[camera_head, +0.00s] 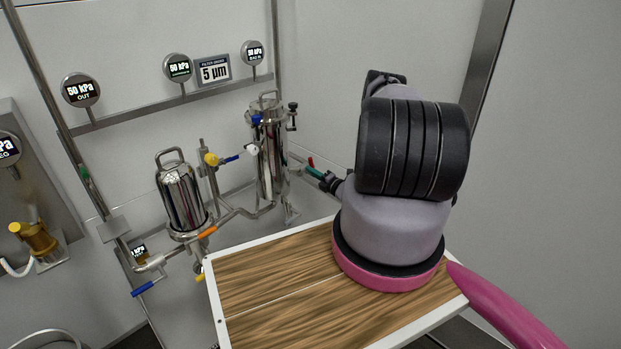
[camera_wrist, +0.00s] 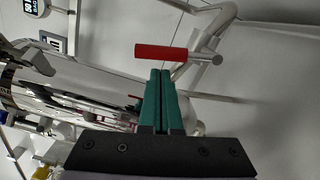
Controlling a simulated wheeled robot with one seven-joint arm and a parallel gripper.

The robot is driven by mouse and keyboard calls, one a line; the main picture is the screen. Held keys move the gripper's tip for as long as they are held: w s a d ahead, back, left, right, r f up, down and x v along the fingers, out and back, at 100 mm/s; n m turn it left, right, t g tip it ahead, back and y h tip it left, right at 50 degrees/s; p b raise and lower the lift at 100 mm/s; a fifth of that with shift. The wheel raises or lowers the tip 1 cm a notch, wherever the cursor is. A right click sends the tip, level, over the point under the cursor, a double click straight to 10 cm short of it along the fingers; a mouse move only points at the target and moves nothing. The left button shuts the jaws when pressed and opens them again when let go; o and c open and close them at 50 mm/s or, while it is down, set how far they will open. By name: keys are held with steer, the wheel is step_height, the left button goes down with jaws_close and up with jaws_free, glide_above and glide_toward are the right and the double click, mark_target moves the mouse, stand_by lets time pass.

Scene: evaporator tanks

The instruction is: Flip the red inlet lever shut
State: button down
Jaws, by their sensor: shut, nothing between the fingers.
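The red inlet lever (camera_wrist: 161,52) shows in the wrist view as a red grip at the upper middle, lying level across the picture, with a steel stem end at its right. My gripper (camera_wrist: 160,73) has green fingers pressed together, with their tips just below the red grip; I cannot tell whether they touch it. In the head view a small part of the red lever (camera_head: 311,161) shows on the pipe right of the tall steel tank. My gripper (camera_head: 314,172) is seen there as green fingers beside it. My arm hides the area to the right.
The tall steel filter housing (camera_head: 270,155) stands left of the lever, and also fills the left of the wrist view (camera_wrist: 70,92). A shorter steel housing (camera_head: 181,198) is further left. A wood-topped surface (camera_head: 270,285) lies in front. Several gauges hang on the wall rail behind.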

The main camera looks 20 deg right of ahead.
steer(key=shift+d, duration=0.25)
steer(key=shift+w+d+r+m, duration=0.35)
steer(key=shift+d+r+m, duration=0.2)
steer(key=shift+d, duration=0.25)
steer(key=shift+f, duration=0.1)
